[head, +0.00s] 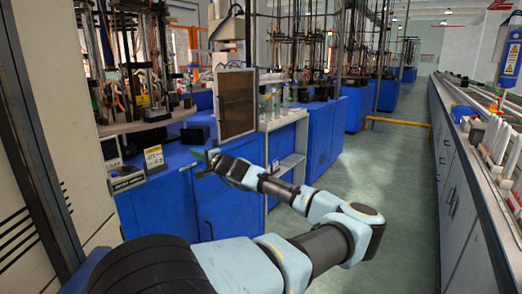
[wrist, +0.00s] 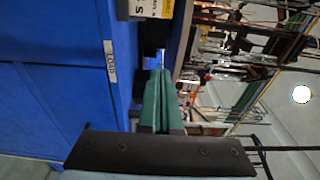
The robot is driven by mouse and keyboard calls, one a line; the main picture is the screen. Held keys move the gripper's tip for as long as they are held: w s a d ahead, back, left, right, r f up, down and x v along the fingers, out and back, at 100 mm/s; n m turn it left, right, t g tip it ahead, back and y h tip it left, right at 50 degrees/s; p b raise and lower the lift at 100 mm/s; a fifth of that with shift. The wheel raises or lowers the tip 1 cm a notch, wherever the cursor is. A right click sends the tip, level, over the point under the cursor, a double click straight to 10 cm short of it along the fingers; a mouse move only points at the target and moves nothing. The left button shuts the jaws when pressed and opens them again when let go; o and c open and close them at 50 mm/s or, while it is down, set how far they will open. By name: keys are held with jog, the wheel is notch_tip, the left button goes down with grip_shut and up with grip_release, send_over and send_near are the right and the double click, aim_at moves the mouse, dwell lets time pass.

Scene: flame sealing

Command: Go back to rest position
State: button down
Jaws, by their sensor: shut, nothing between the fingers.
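My gripper (head: 206,158) is at the end of my arm, which reaches forward and to the left in the head view. It is held in the air in front of the blue cabinets. In the wrist view its two green fingers (wrist: 159,100) lie together with nothing between them. The gripper is small in the head view and touches nothing that I can make out.
Blue cabinets (head: 165,205) with lab equipment line the left side. A long grey bench (head: 462,185) runs along the right. The aisle floor (head: 400,165) between is clear up to a yellow rail (head: 398,122).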

jog(key=s+a+f+n+g+p, duration=0.2)
jog(key=s+a+f+n+g, duration=0.45)
jog(key=s+a, duration=0.5)
jog(key=s+d+f+n+g+h, duration=0.35)
jog(key=s+f+g, duration=0.2)
jog(key=s, duration=0.55)
jog(key=s+d+r+h+p, duration=0.1)
jog(key=s+d+r+h, duration=0.15)
jog(key=d, duration=0.35)
jog(key=s+d+r+h+p, duration=0.1)
jog(key=s+d+h+p, duration=0.1)
jog(key=s+d+h, duration=0.3)
jog(key=s+d+r+m+t+h+p, duration=0.1)
jog(key=s+d+r+m+h, duration=0.1)
jog(key=d+r, duration=1.1)
jog(key=shift+s+d+r+m+t+h+p, duration=0.3)
jog(key=shift+s+r+m+t+h, duration=0.15)
jog(key=shift+s, duration=0.65)
jog(key=shift+w, duration=0.15)
